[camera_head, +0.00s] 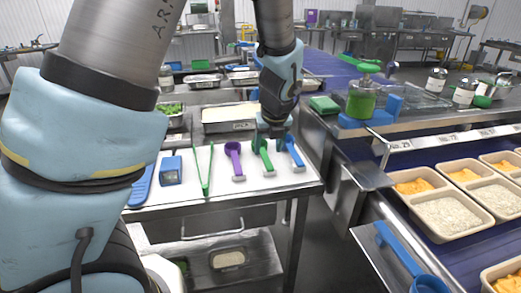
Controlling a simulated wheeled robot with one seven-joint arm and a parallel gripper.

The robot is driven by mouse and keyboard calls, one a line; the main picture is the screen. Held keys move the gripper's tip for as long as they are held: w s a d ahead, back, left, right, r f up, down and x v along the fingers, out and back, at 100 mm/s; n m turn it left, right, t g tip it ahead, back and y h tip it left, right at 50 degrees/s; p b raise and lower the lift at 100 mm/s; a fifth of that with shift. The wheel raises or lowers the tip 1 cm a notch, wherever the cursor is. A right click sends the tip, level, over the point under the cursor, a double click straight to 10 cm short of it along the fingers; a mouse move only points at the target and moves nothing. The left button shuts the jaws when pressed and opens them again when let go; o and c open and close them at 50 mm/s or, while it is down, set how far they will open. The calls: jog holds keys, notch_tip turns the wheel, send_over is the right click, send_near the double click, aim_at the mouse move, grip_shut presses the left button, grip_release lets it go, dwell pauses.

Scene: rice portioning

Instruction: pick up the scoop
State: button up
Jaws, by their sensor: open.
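Three scoops lie side by side on the white-topped table (225,188): a purple one (235,160), a green one (265,158) and a blue one (292,152). Their handle ends point toward the front edge. My gripper (273,138) points down over the far ends of the green and blue scoops. It is open. It hides part of these two scoops, and I cannot tell whether it touches either. Another blue scoop (400,250) lies at the lower right, by the conveyor.
Green tongs (205,172), a blue box-shaped item (171,170) and a blue tool (142,187) lie left of the scoops. A pan of white food (230,113) stands behind. Trays of rice (450,213) sit on the blue conveyor at right.

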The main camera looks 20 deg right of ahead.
aim_at(267, 159)
jog(key=shift+d+p+x, duration=0.1)
jog(key=shift+p+x, duration=0.4)
jog(key=shift+x, duration=1)
jog(key=shift+d+p+x, duration=0.15)
jog(key=shift+p+x, duration=0.35)
jog(key=shift+x, duration=1)
jog(key=shift+w+r, duration=0.1)
jog(key=shift+w, duration=0.1)
grip_shut()
